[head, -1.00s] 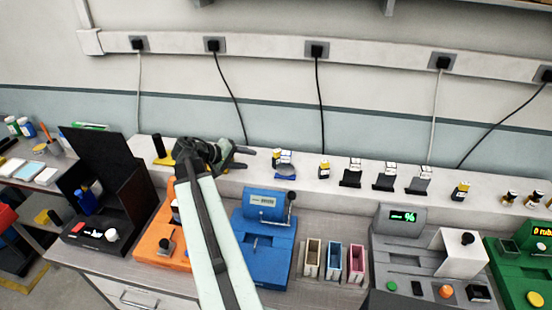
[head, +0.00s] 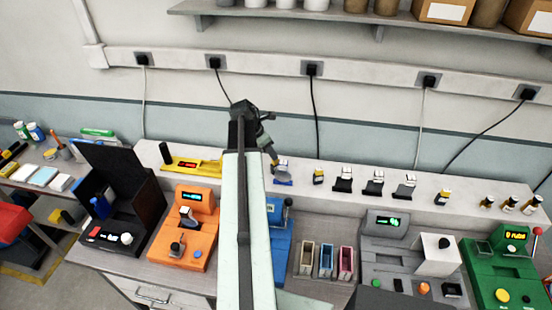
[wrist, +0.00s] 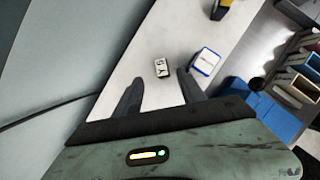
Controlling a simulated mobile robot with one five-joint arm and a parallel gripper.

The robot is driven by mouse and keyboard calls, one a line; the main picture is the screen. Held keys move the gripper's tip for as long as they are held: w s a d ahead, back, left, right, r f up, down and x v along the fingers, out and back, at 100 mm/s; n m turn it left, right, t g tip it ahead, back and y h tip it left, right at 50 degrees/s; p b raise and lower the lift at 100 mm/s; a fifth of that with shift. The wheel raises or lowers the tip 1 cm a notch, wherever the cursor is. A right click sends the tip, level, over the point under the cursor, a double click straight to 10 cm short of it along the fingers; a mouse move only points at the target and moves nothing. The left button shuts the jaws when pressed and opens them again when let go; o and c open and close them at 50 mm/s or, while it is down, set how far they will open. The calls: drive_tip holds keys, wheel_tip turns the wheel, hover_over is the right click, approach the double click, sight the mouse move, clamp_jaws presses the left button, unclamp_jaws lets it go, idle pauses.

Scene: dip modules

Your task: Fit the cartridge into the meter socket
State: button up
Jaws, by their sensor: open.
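My gripper (head: 270,158) is open and empty above the back ledge, its fingers pointing down. In the wrist view its two fingers (wrist: 157,88) are apart, with a small white-and-black labelled piece (wrist: 161,68) just beyond their tips. A blue-and-white block (wrist: 206,62) lies to the right of that piece; it also shows in the head view (head: 283,180). I cannot tell which piece is the cartridge. The orange device (head: 182,245) has a lit display and a dark-and-white piece on it. The blue device (head: 279,245) is partly hidden by my arm. I cannot tell which device is the meter.
More small pieces stand along the white ledge (head: 330,172), with amber bottles at its right end. Three coloured bins (head: 326,262), a grey device (head: 385,255) and a green device (head: 505,268) stand on the bench. An open black box (head: 120,215) and a yellow stand (head: 195,163) are left.

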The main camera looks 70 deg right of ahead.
sight(276, 165)
drive_tip(key=b+x, duration=0.7)
drive_tip(key=x, duration=0.1)
drive_tip(key=shift+a+f+b, duration=0.15)
drive_tip(key=shift+f+b, duration=0.1)
drive_tip(key=shift+b, duration=0.1)
drive_tip(key=shift+s+r, duration=0.1)
drive_tip(key=shift+r, duration=0.1)
clamp_jaws()
